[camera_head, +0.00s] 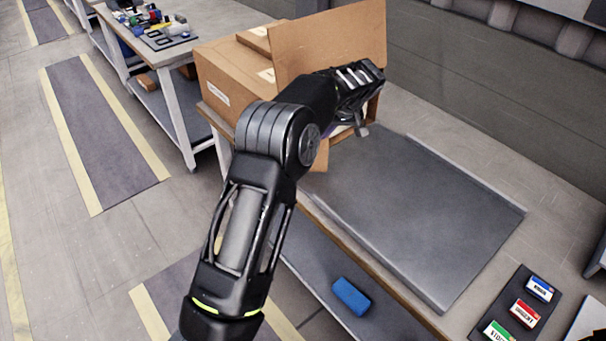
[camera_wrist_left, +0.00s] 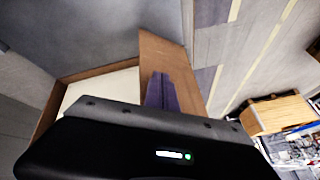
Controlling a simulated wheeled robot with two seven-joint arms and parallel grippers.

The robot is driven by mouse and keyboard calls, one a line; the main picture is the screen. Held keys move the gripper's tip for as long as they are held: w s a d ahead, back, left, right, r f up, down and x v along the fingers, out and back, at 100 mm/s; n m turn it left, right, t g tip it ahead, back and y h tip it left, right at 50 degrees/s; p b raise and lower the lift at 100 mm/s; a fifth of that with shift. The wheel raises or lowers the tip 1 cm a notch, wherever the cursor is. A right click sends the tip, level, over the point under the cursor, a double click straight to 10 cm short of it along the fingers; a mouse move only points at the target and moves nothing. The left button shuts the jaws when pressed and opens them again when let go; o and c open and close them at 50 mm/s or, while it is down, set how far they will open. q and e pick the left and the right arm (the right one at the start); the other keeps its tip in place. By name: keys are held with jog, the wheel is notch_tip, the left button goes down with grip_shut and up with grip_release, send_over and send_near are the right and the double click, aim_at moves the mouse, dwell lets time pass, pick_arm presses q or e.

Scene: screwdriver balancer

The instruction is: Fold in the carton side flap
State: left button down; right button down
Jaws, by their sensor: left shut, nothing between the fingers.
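The brown carton (camera_head: 225,78) stands open at the far end of the worktable, with one tall flap (camera_head: 330,42) raised. In the left wrist view, a brown flap (camera_wrist_left: 163,52) stands out from the carton's edge, and the pale inside (camera_wrist_left: 103,92) shows to its left. My left gripper (camera_head: 362,128) is shut and empty at the carton's near right side, in front of the raised flap. My arm hides part of the carton. My right gripper is not in view.
A dark grey mat (camera_head: 430,205) covers the clear table to the right of the carton. A dark tray (camera_head: 520,305) with blue, red and green labelled boxes is at the lower right. A blue block (camera_head: 351,296) lies on the lower shelf. Another bench (camera_head: 210,22) stands behind.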

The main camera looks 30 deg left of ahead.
pick_arm(q)
jog(key=w+a+p, duration=0.2)
jog(key=p, duration=0.1)
jog(key=shift+w, duration=0.35)
dwell(0.3)
jog(key=shift+a+p, duration=0.1)
jog(key=shift+p, duration=0.2)
jog(key=shift+w+a+p, duration=0.45)
jog(key=shift+w+p, duration=0.05)
dwell(0.6)
